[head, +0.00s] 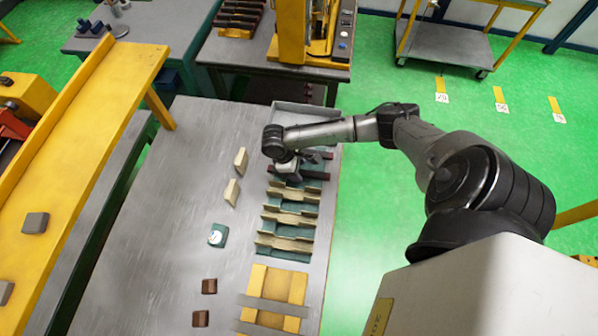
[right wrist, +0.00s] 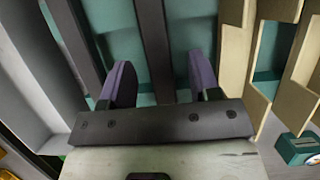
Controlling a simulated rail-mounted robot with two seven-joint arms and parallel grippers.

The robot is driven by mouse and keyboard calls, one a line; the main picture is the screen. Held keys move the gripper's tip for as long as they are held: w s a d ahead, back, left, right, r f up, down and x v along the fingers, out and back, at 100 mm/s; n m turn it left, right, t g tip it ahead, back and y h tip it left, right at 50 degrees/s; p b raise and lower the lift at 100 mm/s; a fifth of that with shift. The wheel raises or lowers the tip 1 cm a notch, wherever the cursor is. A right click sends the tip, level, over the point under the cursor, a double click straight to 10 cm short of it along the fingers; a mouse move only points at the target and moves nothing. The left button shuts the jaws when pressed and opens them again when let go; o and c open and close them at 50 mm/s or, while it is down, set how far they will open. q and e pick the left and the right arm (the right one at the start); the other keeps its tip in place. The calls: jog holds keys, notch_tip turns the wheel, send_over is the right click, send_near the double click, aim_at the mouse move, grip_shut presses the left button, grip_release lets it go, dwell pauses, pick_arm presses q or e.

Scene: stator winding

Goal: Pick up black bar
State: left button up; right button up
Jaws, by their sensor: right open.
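Black bars lie in the teal-lined rack at the far end of the table. In the right wrist view one black bar (right wrist: 155,40) runs lengthwise between my right gripper's two fingers (right wrist: 160,75). The fingers are apart, with a gap visible on each side of the bar. Another dark bar (right wrist: 72,35) lies to its left near the grey rack wall. In the head view my right gripper (head: 288,168) is over the rack, and dark bar ends (head: 315,175) show to its right. The gripper and wrist hide much of the bars there. My left gripper is not in view.
Beige slotted pieces (head: 290,219) sit in the rack nearer to me, close to the gripper's right side in the wrist view (right wrist: 290,75). A yellow frame (head: 275,290) with grey strips lies in front.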

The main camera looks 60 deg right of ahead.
jog(key=shift+s+d+f, duration=0.1)
jog(key=shift+s+f, duration=0.15)
jog(key=shift+f, duration=0.35)
grip_shut()
